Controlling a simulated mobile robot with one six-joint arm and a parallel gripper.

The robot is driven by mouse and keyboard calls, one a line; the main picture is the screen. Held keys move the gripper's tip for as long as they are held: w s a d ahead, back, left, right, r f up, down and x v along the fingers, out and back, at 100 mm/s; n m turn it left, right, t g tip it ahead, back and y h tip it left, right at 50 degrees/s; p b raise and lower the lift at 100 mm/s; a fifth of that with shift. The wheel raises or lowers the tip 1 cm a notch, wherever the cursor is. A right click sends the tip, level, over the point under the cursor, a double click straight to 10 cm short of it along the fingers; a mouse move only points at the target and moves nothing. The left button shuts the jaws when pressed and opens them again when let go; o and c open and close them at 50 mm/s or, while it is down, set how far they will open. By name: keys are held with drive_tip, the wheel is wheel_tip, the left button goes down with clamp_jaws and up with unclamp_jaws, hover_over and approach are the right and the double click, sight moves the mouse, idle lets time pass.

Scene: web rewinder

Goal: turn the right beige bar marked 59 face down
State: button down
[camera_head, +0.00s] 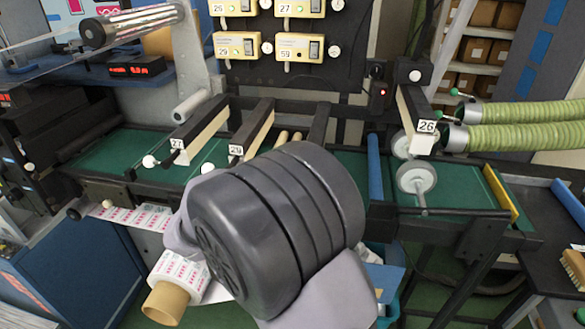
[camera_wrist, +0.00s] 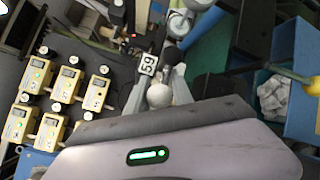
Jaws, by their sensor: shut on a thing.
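In the wrist view the bar marked 59 shows its white end label (camera_wrist: 148,64), tilted, just beyond my fingers. A white ball knob (camera_wrist: 159,96) at that end sits between the two grey fingers of my gripper (camera_wrist: 160,84), which is shut on it. In the head view my own dark arm covers the gripper, the knob and the 59 label. A dark bar (camera_head: 320,122) runs down behind my arm there; its near end is hidden. I cannot tell how far the bar is turned.
Neighbouring bars marked 29 (camera_head: 236,150) and 27 (camera_head: 178,144) lie to the left, with white knobs. A bar marked 26 (camera_head: 426,127) stands to the right, near grey rollers (camera_head: 416,178). Numbered beige modules (camera_head: 299,48) hang behind. A blue bin (camera_wrist: 296,92) is at right in the wrist view.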

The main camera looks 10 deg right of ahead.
drive_tip(key=shift+w+r, duration=0.1)
drive_tip(key=shift+r, duration=0.05)
idle(0.4)
drive_tip(key=c, duration=1.3)
unclamp_jaws()
drive_tip(key=shift+o, duration=0.8)
drive_tip(key=shift+d, duration=0.1)
drive_tip(key=p+v, duration=0.2)
drive_tip(key=v, duration=1.5)
drive_tip(key=shift+f, duration=0.3)
